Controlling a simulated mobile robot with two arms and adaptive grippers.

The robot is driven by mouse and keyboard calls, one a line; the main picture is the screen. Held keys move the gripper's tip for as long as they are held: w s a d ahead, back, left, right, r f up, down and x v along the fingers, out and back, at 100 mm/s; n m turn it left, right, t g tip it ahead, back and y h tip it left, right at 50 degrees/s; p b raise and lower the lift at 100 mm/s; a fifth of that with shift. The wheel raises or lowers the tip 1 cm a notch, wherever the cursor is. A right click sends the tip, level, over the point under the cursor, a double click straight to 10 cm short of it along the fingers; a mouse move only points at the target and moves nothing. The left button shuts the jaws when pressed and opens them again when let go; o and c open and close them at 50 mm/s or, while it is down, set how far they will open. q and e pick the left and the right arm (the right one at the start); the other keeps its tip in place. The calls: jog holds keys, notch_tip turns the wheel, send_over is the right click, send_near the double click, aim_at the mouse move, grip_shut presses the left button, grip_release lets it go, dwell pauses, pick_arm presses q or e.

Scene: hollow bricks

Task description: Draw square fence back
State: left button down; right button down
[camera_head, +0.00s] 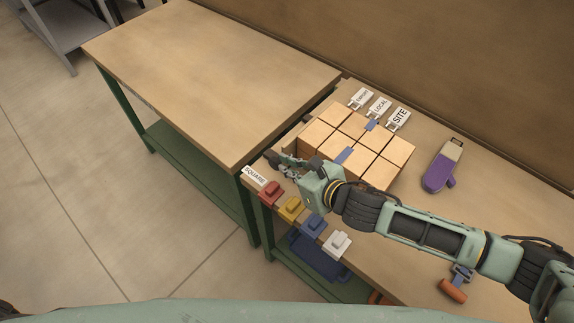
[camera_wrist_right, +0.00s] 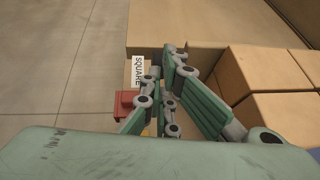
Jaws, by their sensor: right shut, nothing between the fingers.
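A white SQUARE label (camera_head: 255,176) lies at the near left corner of the workbench; it also shows in the wrist view (camera_wrist_right: 138,72). I cannot clearly pick out the square fence itself. My right gripper (camera_head: 285,163) is over the bench's left end, between the label and the tan blocks (camera_head: 345,140). In the wrist view its fingers (camera_wrist_right: 166,85) are closed together with nothing between them, beside the blocks (camera_wrist_right: 265,68). The gripper and forearm hide part of the near left side of the block group. My left gripper is not in view.
Red (camera_head: 270,192), yellow (camera_head: 290,208), blue (camera_head: 313,226) and white (camera_head: 337,243) knobbed pieces line the near edge. LOCAL (camera_head: 379,106) and SITE (camera_head: 398,118) tags stand behind the blocks. The left table (camera_head: 215,75) is bare.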

aim_at(272, 159)
jog(key=shift+w+a+f, duration=0.2)
jog(key=shift+a, duration=0.05)
jog(key=w+a, duration=0.1)
jog(key=a, duration=0.1)
jog(key=w+a+p, duration=0.1)
jog(key=w+a, duration=0.1)
jog(key=shift+w, duration=0.15)
jog(key=shift+r, duration=0.1)
dwell(0.4)
